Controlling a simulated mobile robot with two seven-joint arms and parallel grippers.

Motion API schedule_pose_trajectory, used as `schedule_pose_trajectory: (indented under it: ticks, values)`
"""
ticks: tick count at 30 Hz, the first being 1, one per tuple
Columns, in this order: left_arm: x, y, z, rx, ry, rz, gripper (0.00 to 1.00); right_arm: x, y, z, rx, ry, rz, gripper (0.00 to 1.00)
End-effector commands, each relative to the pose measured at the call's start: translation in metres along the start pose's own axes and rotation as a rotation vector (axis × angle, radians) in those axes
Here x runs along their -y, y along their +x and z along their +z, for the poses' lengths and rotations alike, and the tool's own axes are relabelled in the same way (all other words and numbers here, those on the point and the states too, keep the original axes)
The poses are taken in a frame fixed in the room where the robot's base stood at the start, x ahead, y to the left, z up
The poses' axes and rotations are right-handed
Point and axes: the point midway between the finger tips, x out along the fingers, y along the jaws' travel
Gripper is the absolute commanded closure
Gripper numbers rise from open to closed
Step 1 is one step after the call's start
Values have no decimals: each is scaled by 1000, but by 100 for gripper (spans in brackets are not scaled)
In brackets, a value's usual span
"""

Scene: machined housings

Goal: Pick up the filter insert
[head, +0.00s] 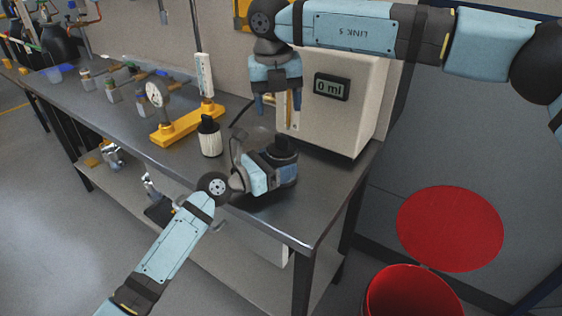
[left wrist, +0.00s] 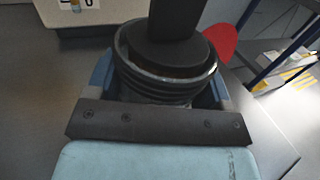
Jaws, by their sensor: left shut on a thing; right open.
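My right gripper (head: 277,103) points down above the bench, open, right of and higher than the white cylinder. It is apart from both.
A white box with a "0 ml" display (head: 331,86) stands behind the grippers. A red bin (head: 412,292) and red disc (head: 450,228) are right of the bench.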

Motion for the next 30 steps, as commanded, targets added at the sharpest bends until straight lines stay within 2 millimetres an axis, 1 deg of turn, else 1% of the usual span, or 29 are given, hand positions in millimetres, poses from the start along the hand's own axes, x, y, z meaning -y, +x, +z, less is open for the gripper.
schedule_pose_trajectory:
  ticks: [3,9,12,17,20,30]
  values:
    - [0,0,0,0,0,0,50,-8,-4,-8,66,185,-51,34]
    - [0,0,0,0,0,0,50,-17,-12,-17,193,483,-87,34]
    - [0,0,0,0,0,0,50,-20,-16,-20,241,588,-87,34]
    - [0,0,0,0,0,0,50,-22,-18,-22,281,675,-82,34]
    - [0,0,0,0,0,0,50,-20,-11,-20,287,689,-81,34]
    - [0,0,0,0,0,0,50,-11,40,-8,284,689,-82,34]
